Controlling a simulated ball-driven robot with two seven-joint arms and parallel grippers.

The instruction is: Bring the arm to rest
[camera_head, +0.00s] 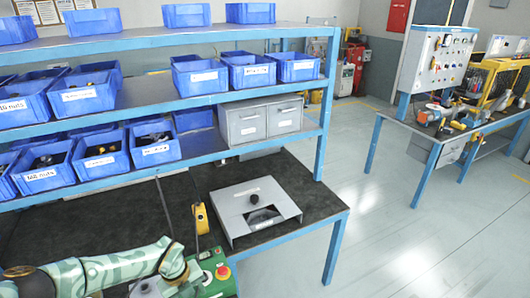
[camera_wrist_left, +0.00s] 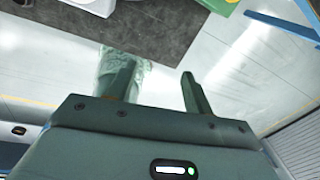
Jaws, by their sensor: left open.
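My left arm (camera_head: 105,270), pale green with a camouflage pattern, enters the head view at the lower left and reaches across the front of the bench. Its gripper is not clearly visible there. In the left wrist view my left gripper (camera_wrist_left: 158,88) is open, with its two dark green fingers apart and nothing between them. Pale floor shows beyond the fingers. My right gripper is in neither view.
A green box with a red button (camera_head: 222,272), a yellow hand control (camera_head: 201,219) and a grey metal plate with a black knob (camera_head: 230,213) are on the dark bench top (camera_head: 318,190). Shelves with blue bins stand above. Open floor (camera_head: 400,245) lies to the right.

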